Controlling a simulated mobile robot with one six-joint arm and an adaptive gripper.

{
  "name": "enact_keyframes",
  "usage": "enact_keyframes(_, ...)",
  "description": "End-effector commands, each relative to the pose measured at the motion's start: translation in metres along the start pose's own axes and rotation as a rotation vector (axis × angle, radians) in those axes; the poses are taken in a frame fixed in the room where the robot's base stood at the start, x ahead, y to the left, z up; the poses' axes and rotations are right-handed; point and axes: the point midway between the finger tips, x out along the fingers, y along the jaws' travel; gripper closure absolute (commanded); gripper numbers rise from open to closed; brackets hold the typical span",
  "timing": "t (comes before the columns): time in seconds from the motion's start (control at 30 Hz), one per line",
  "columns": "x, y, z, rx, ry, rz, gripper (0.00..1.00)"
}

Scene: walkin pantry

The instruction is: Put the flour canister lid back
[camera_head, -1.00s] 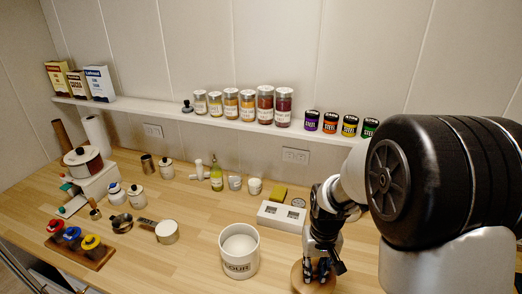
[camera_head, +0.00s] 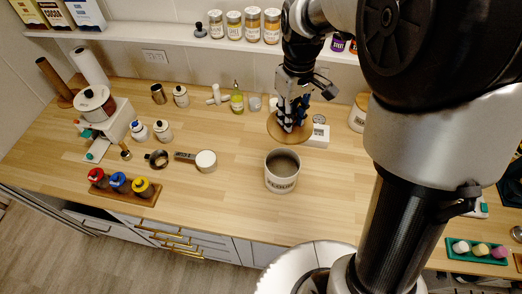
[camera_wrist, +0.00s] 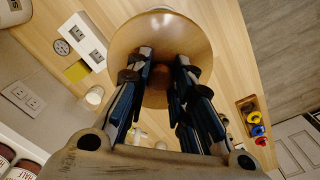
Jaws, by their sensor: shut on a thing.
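The flour canister (camera_head: 283,172) is a white round tub with dark lettering. It stands upright on the wooden counter with its top open. My gripper (camera_head: 291,123) is shut on the round wooden lid (camera_head: 275,131), holding it by its knob. In the wrist view, the lid (camera_wrist: 205,50) spreads out beyond my gripper's fingers (camera_wrist: 170,85). The knob is partly hidden between the fingers.
A white box (camera_head: 319,136) stands just right of the lid. A measuring cup (camera_head: 206,161) lies left of the canister, and a tray with colored bottles (camera_head: 120,186) is farther left. A jar shelf (camera_head: 180,36) runs along the back wall. The counter before the canister is clear.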

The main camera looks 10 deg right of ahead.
Motion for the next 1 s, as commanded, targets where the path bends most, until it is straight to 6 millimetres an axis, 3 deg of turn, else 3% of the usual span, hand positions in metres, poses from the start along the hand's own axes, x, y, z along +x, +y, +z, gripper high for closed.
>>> enact_keyframes(0.07, -0.008, 0.001, 0.0, -0.015, 0.001, 0.001, 1.0)
enact_keyframes(0.17, 0.001, 0.0, 0.001, -0.023, -0.004, -0.002, 1.0)
enact_keyframes(0.6, 0.116, 0.0, 0.001, -0.023, -0.005, -0.003, 1.0)
enact_keyframes(0.73, 0.138, 0.0, 0.001, -0.023, -0.003, -0.001, 1.0)
enact_keyframes(1.0, 0.158, 0.0, 0.0, -0.022, -0.002, -0.001, 1.0)
